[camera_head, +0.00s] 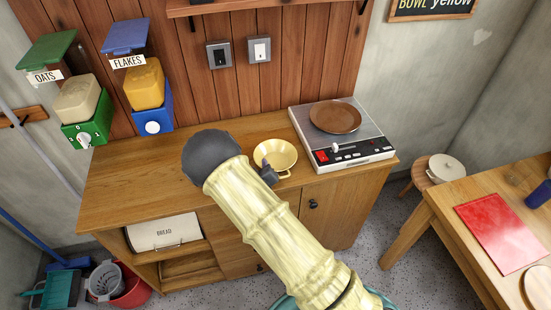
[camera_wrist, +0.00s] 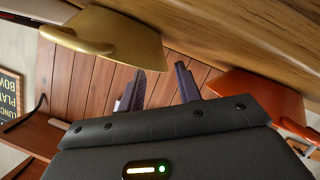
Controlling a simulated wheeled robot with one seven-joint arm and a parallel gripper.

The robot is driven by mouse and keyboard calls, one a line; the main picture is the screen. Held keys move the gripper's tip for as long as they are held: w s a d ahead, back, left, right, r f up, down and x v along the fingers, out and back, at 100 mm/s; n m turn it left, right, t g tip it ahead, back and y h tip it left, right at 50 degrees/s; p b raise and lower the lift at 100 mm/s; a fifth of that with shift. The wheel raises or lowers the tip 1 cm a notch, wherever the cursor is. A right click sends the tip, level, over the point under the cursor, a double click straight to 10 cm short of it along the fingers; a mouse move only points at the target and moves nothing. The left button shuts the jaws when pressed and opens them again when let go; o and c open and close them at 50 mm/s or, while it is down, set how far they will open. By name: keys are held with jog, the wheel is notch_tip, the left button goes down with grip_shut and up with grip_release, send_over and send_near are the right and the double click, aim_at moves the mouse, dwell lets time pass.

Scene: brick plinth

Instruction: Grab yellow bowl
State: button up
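The yellow bowl (camera_head: 280,152) stands on the wooden cabinet top, between my arm and the stove. It is wide, with a small handle. In the wrist view the bowl (camera_wrist: 118,38) is at the upper left and looks upside down because the view is rolled. My gripper (camera_head: 268,174) is at the bowl's near left side, partly hidden by my arm. In the wrist view my gripper (camera_wrist: 160,78) has its two dark fingers apart, with nothing between them. The bowl lies to one side of both fingers, close to one fingertip; I cannot tell whether they touch.
An orange vessel (camera_wrist: 258,95) stands on the other side of the fingers, hidden in the head view. Food dispensers (camera_head: 145,88) hang at left. The cabinet top (camera_head: 130,178) is clear at left.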

aim_at(257, 160)
jog(key=shift+w, duration=0.1)
jog(key=shift+a+p+x, duration=0.15)
jog(key=shift+p+x, duration=0.4)
jog(key=shift+x, duration=0.75)
jog(key=shift+a+p+x, duration=0.1)
jog(key=shift+p+x, duration=0.4)
jog(key=shift+x, duration=0.8)
jog(key=shift+r, duration=0.15)
grip_shut()
